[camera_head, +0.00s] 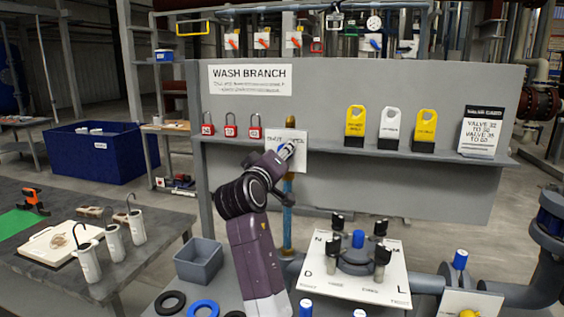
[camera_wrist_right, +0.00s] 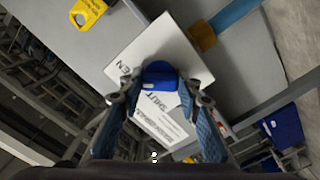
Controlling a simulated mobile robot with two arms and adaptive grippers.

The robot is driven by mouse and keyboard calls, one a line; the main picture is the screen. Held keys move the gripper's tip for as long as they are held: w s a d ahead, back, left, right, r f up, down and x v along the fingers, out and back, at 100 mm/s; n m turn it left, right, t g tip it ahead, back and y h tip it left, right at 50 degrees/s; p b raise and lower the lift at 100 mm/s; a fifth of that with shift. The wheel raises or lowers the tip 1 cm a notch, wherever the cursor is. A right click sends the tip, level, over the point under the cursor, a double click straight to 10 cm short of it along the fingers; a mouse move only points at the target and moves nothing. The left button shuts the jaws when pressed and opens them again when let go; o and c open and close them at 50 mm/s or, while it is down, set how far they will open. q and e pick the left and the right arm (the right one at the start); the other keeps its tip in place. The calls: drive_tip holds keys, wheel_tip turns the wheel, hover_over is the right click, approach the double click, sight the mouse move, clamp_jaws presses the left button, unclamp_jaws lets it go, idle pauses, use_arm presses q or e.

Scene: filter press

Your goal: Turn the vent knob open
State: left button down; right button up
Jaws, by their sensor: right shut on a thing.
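The vent knob (camera_wrist_right: 158,74) is a blue knob with a small white mark, set on a white plate (camera_wrist_right: 190,62) in the right wrist view. The plate carries the words "SHUT" and, partly cut off, "OPEN". My right gripper (camera_wrist_right: 160,90) is shut on the knob, one finger on each side. The white mark lies near the lower left edge of the knob. In the head view my right gripper (camera_head: 284,153) reaches up to the plate (camera_head: 299,164) on the grey panel and hides most of the knob. My left gripper is not in view.
A grey panel (camera_head: 340,90) has a shelf with red padlocks (camera_head: 231,126), yellow and white tags (camera_head: 390,123) and a valve sign (camera_head: 480,132). A vertical pipe (camera_head: 288,215) runs below the plate.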

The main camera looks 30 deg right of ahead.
drive_tip(key=shift+f+m, duration=0.25)
drive_tip(key=shift+m, duration=0.05)
idle(0.4)
drive_tip(key=o, duration=0.9)
drive_tip(key=shift+o, duration=1.3)
drive_tip(key=shift+r, duration=0.15)
drive_tip(key=v, duration=1.2)
